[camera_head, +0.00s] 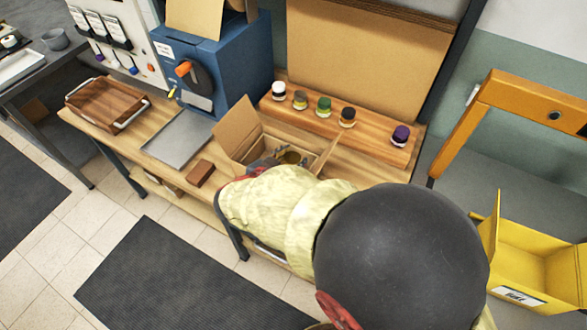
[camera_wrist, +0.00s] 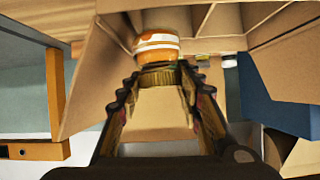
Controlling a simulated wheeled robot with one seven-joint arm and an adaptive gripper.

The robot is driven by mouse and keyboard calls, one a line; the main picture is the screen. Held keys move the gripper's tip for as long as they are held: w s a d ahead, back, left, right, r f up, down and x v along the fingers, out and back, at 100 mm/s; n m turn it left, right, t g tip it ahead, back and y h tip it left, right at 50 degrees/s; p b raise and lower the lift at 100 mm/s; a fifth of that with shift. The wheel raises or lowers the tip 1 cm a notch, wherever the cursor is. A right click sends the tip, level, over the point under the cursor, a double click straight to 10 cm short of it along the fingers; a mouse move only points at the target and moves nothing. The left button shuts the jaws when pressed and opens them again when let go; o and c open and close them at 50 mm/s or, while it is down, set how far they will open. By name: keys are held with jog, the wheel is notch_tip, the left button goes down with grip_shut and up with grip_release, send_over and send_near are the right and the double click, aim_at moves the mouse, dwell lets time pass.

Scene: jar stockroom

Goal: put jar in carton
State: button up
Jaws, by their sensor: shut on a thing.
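The open cardboard carton (camera_head: 243,127) stands on the wooden bench with its flaps up; in the wrist view its inner walls and dividers (camera_wrist: 220,20) surround the jar. The jar (camera_wrist: 156,42) is orange with a white band and a gold lid. My gripper (camera_wrist: 158,80) is shut on the jar at its lid, the ribbed fingers on either side. Whether the jar touches the carton floor cannot be told.
Several small jars (camera_head: 323,107) stand on a wooden riser behind the carton. A blue machine (camera_head: 228,58), metal tray (camera_head: 179,138), brown block (camera_head: 201,173) and wooden tray (camera_head: 108,102) are to the left. A yellow bin (camera_head: 530,278) is at the right.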

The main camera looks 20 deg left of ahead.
aim_at(294, 159)
jog(key=w+f+b, duration=0.1)
jog(key=f, duration=0.2)
jog(key=w+a+f+b, duration=0.1)
jog(key=f+b, duration=0.1)
jog(key=w+f+b, duration=0.1)
jog(key=w+f, duration=0.1)
jog(key=f, duration=0.1)
jog(key=shift+a+f, duration=0.15)
jog(key=shift+f, duration=0.2)
jog(key=shift+r, duration=0.1)
